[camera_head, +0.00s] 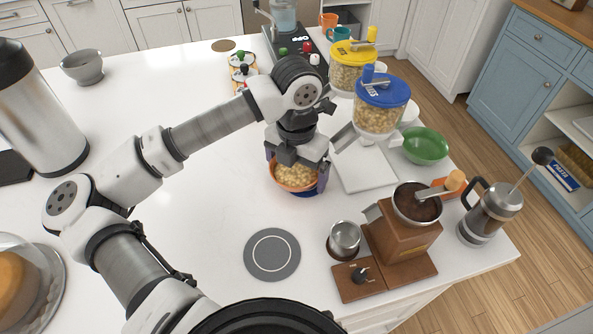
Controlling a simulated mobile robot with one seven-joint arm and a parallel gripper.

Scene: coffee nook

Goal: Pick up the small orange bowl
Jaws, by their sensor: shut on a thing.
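The small orange bowl (279,186) is on the white counter near the middle of the camera_head view, filled with pale cereal pieces. A dark blue shape shows at its underside; I cannot tell whether it is part of the bowl or a separate thing below it. My gripper (296,172) points down over the bowl, with one finger at its left side and one at its right. It is shut on the bowl. The gripper's body hides the bowl's far rim. I cannot tell whether the bowl is clear of the counter.
A blue-lidded cereal dispenser (378,117) stands close right, with a yellow-lidded one (348,76) behind it. A green bowl (425,145), coffee grinder (403,228) and French press (488,214) are further right. A grey round mat (272,254) lies in front.

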